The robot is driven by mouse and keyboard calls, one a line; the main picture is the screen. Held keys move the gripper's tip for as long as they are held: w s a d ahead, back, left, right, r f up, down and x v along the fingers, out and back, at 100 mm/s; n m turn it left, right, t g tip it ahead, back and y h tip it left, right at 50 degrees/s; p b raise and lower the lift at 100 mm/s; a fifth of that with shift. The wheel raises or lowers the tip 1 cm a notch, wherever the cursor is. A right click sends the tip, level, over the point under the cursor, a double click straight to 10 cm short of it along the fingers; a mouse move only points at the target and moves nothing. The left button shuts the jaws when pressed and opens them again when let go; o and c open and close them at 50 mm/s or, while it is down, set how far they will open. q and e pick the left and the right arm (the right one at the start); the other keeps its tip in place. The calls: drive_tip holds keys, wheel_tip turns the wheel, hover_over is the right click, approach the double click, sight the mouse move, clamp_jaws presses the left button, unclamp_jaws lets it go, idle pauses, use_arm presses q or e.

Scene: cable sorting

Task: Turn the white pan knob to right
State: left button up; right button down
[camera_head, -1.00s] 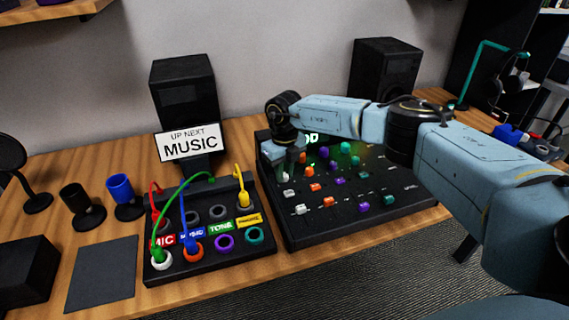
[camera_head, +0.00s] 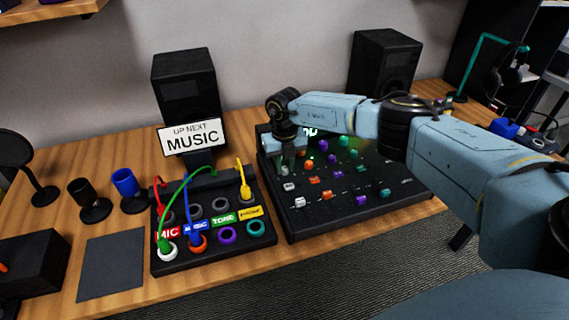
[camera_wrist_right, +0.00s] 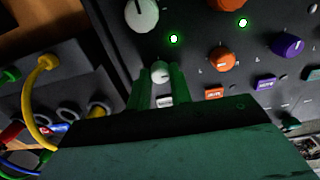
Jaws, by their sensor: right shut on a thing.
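The black mixer (camera_head: 300,222) has rows of coloured knobs and buttons. Its white column is at the left. My right gripper (camera_head: 287,168) points down over that column. In the right wrist view, the gripper's two green-lit fingers (camera_wrist_right: 162,78) stand on either side of a small white knob (camera_wrist_right: 160,71), shut on it. I take this as the white pan knob. A larger white knob (camera_wrist_right: 141,15) sits above it, and a white button (camera_wrist_right: 165,101) just below. The knob's pointer direction is too small to tell. My left gripper is not in view.
A patch box (camera_head: 165,267) with red, green, blue and yellow cables stands left of the mixer. A sign reading "UP NEXT MUSIC" (camera_head: 192,137) is behind it. Speakers (camera_head: 188,85) stand at the back. An orange knob (camera_wrist_right: 222,58) is right of the gripped one.

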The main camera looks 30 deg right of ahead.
sight(284, 168)
drive_tip(key=c, duration=1.3)
unclamp_jaws()
drive_tip(key=shift+o, duration=0.2)
drive_tip(key=shift+r, duration=0.15)
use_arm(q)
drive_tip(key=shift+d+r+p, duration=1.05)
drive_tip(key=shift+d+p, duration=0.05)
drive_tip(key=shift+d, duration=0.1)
use_arm(e)
wheel_tip(284, 168, up, 13)
